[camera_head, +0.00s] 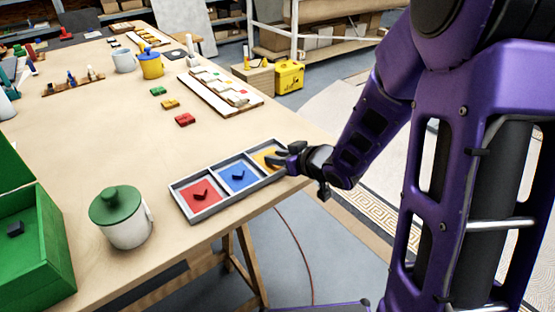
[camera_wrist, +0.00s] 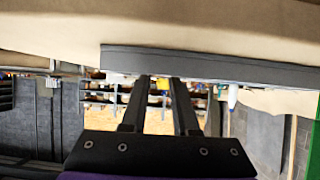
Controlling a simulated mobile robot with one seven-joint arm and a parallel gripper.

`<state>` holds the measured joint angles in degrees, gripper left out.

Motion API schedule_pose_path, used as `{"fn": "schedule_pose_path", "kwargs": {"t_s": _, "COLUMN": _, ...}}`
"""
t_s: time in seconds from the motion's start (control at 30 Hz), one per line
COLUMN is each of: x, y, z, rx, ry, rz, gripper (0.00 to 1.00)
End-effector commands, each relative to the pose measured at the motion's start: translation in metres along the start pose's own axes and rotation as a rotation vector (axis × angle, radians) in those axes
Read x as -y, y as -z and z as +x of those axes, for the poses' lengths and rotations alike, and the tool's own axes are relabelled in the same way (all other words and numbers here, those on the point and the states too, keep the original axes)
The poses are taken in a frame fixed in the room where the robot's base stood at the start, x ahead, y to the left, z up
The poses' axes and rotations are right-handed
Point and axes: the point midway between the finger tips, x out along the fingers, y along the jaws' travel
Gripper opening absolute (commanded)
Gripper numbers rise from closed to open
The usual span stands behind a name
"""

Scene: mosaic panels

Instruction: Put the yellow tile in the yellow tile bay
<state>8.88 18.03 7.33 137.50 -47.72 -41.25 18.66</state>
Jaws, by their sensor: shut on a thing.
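A grey tray (camera_head: 208,211) with three bays lies near the table's right front edge. Its left bay holds a red tile (camera_head: 200,195) and its middle bay a blue tile (camera_head: 237,178), each with a dark handle. The yellow tile (camera_head: 265,156) shows at the right-hand bay, partly hidden by my gripper (camera_head: 283,160). My gripper is shut on the yellow tile, low at that bay. Whether the tile rests on the bay floor cannot be told. In the wrist view my gripper's fingers (camera_wrist: 158,82) reach the grey tray wall (camera_wrist: 210,66); the tile is not clear there.
A white pot with a green lid (camera_head: 122,217) and a green box (camera_head: 50,245) stand left of the tray. Small red (camera_head: 185,119), yellow (camera_head: 170,104) and green (camera_head: 158,91) blocks lie behind it. The table between is clear.

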Motion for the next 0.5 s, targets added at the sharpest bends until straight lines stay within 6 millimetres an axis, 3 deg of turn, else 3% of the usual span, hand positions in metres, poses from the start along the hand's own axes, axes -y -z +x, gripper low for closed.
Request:
{"fn": "schedule_pose_path", "kwargs": {"t_s": 0.3, "x": -0.0001, "y": -0.0023, "z": 0.0014, "rx": -0.001, "ry": 0.0, "rz": 0.0, "gripper": 0.0}}
{"fn": "schedule_pose_path", "kwargs": {"t_s": 0.33, "x": -0.0001, "y": -0.001, "z": 0.0008, "rx": -0.001, "ry": 0.0, "rz": -0.001, "gripper": 0.34}}
{"fn": "schedule_pose_path", "kwargs": {"t_s": 0.47, "x": -0.0001, "y": -0.0008, "z": 0.0007, "rx": -0.001, "ry": 0.0, "rz": -0.001, "gripper": 0.57}}
{"fn": "schedule_pose_path", "kwargs": {"t_s": 0.5, "x": -0.0001, "y": -0.0008, "z": 0.0006, "rx": -0.001, "ry": 0.0, "rz": -0.001, "gripper": 0.58}}
